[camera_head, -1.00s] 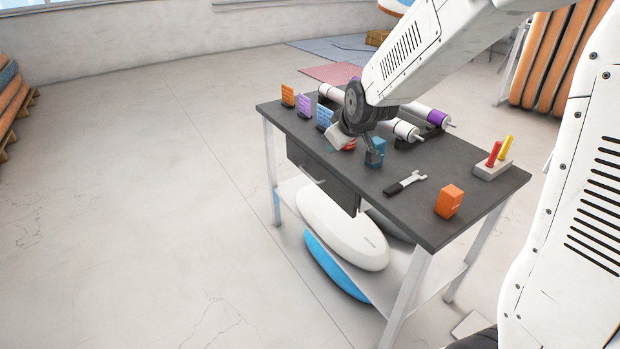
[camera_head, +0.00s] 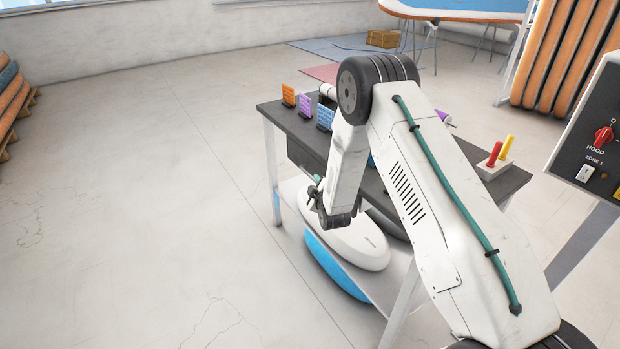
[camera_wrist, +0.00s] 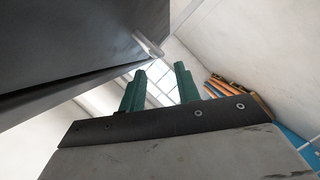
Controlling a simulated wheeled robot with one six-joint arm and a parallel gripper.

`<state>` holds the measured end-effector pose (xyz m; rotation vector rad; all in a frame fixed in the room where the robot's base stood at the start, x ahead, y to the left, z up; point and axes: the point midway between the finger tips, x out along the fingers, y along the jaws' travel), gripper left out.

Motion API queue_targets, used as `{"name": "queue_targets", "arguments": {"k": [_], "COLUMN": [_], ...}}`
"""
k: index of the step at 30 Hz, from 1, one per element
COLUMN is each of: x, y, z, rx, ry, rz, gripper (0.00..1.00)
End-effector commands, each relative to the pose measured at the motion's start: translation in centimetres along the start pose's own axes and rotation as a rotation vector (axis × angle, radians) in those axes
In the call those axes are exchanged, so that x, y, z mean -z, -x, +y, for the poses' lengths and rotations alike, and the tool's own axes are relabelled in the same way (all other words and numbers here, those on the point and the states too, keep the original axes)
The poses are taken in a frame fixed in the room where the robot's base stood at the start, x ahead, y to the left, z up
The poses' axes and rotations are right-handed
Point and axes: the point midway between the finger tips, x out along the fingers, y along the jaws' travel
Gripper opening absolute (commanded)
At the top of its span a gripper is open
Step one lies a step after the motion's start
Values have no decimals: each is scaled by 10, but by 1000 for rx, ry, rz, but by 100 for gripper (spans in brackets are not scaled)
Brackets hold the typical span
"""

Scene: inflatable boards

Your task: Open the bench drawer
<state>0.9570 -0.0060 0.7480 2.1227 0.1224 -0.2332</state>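The bench (camera_head: 283,117) has a dark top and light legs. Its dark drawer front (camera_head: 302,158) sits under the left edge of the top, partly hidden by my arm; it looks closed. In the wrist view the dark drawer front (camera_wrist: 70,45) fills the upper left, with the light bar handle (camera_wrist: 148,46) at its right end. My gripper (camera_wrist: 160,72) has two green fingers standing apart, with nothing seen between them but the background. The handle lies just beyond the left fingertip; I cannot tell whether they touch. In the head view my gripper (camera_head: 315,196) is small, beside the drawer.
Orange, purple and blue cards stand at the bench's back left. A holder (camera_head: 494,168) with red and yellow sticks is at the right. Floor to the left is clear.

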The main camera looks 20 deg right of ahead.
Motion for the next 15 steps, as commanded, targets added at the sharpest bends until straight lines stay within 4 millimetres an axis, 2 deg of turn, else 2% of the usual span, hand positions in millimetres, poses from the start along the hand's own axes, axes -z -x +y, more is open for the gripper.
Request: {"name": "queue_targets", "arguments": {"k": [9, 15], "x": [0, 0], "y": [-50, -66], "z": [0, 1], "rx": [0, 0], "ry": [-2, -2], "rz": [0, -1], "gripper": [33, 33]}}
